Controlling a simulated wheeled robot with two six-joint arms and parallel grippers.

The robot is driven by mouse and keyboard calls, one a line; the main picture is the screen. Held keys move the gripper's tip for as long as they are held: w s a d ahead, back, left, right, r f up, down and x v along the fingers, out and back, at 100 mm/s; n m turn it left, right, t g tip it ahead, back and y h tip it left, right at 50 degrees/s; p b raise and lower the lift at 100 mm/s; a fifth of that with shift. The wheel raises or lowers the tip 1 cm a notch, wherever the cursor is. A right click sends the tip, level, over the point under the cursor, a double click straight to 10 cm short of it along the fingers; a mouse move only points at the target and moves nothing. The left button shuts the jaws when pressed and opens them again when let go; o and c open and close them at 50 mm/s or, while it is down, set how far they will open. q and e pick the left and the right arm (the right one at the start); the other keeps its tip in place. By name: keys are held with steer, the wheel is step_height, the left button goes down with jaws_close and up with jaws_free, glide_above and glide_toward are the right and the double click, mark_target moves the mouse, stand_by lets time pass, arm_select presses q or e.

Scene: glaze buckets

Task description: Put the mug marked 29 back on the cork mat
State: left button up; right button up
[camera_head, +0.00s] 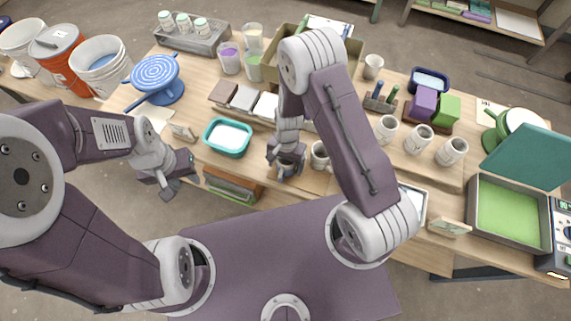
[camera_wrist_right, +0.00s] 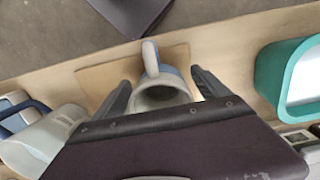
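A pale mug with a bluish side (camera_wrist_right: 163,92) is between the fingers of my right gripper (camera_wrist_right: 162,88) in the right wrist view, its handle pointing up in the picture. Gaps show between it and the fingers, so the gripper looks open around it. The tan cork mat (camera_wrist_right: 92,82) lies beneath it; whether the mug rests on it I cannot tell. No number is readable. In the head view my right gripper (camera_head: 287,168) is low at the table's front edge and mostly hides this mug. My left gripper (camera_head: 177,184) is open and empty, in front of the table.
Another white mug (camera_head: 320,155) stands close beside my right gripper. Several mugs, including one speckled mug (camera_head: 418,138), stand to the right. A teal tray (camera_head: 228,137) is to the left. A green-lined box (camera_head: 508,212) is at far right. Buckets (camera_head: 103,66) stand far left.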

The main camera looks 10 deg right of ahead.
step_height(320, 180, up, 12)
steer(key=s+d+r+n+t, duration=0.2)
steer(key=s+d+r+n, duration=0.4)
steer(key=s+d+r, duration=0.1)
steer(key=shift+d+n, duration=0.3)
steer(key=shift+d, duration=0.15)
steer(key=shift+s, duration=0.15)
stand_by(0.3)
